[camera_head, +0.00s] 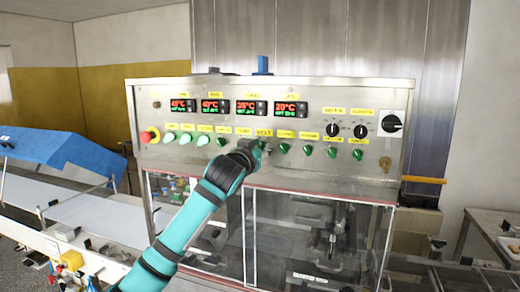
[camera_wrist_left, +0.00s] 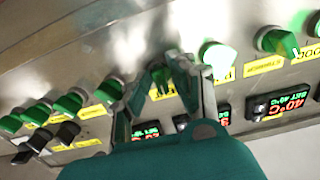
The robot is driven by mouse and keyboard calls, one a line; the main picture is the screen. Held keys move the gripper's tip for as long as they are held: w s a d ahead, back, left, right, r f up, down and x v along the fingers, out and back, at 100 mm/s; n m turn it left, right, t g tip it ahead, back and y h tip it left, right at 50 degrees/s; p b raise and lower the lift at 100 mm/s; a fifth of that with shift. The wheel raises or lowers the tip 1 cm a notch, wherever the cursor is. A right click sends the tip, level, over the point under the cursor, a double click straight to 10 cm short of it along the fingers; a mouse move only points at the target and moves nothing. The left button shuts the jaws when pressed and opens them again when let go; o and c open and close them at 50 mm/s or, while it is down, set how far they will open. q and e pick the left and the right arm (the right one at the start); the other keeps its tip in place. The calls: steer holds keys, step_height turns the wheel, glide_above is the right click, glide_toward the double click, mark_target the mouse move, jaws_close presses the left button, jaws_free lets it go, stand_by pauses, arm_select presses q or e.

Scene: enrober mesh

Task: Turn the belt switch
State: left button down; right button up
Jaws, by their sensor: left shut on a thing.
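The control panel (camera_head: 345,95) is a metal box front with a row of green rotary switches. The yellow belt label (camera_head: 264,133) sits just above the tips of my left gripper (camera_head: 253,151). In the left wrist view, my left gripper (camera_wrist_left: 170,76) has its fingers shut around the green belt switch (camera_wrist_left: 160,78). In the head view this switch is mostly hidden behind the gripper. I cannot clearly read which way its knob points. My right gripper is in neither view.
A lit green switch (camera_wrist_left: 217,56) is close beside the gripper, and an unlit one (camera_wrist_left: 107,91) is on its other side. A red emergency stop (camera_head: 149,135) is at the panel's left end. Red displays run above; a clear-windowed enclosure (camera_head: 320,232) is below.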

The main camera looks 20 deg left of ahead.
arm_select(q)
steer(key=shift+m, duration=2.8)
steer(key=c, duration=1.4)
jaws_free()
steer(key=shift+o, duration=0.2)
steer(key=s, duration=1.2)
steer(key=shift+a, duration=0.3)
steer(key=shift+f, duration=0.15)
